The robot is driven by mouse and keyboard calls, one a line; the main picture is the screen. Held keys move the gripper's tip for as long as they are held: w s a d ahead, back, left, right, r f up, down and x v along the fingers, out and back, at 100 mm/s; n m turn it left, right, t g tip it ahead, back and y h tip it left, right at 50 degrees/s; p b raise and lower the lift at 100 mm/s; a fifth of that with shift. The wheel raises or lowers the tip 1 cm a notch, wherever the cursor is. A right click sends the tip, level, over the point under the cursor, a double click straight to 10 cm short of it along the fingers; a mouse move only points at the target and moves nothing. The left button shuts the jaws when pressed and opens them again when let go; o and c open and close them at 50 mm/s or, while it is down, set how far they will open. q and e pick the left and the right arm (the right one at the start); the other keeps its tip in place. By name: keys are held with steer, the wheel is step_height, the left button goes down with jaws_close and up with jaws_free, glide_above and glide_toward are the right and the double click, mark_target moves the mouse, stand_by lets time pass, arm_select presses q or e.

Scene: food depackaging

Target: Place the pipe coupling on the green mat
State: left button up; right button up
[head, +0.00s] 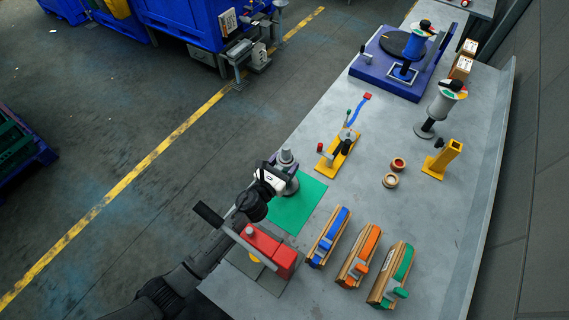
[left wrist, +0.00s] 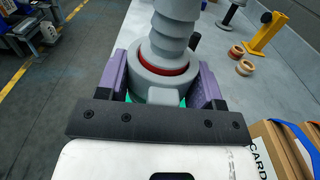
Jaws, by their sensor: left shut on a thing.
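The grey pipe coupling (head: 287,158) stands upright at the upper left part of the green mat (head: 296,210). My left gripper (head: 275,174) is shut on it from the left side. In the left wrist view the coupling (left wrist: 176,35), with ribbed rings and a red band near its base, sits between the purple fingers of the left gripper (left wrist: 162,76). Bits of green mat show beside its base. Whether the base touches the mat is hard to tell. My right gripper is not in view.
A red-topped device with a black handle (head: 265,244) stands below the mat. Wooden blocks with blue (head: 328,237), orange (head: 358,254) and green (head: 392,273) tops lie to its right. A yellow toggle clamp (head: 338,148) stands above right. Bare grey table lies right of the mat.

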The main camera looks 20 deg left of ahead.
arm_select(q)
steer(key=shift+f, duration=0.1)
steer(key=o, duration=1.6)
steer(key=shift+c, duration=0.2)
steer(key=b+v, duration=0.1)
steer(key=v, duration=1.1)
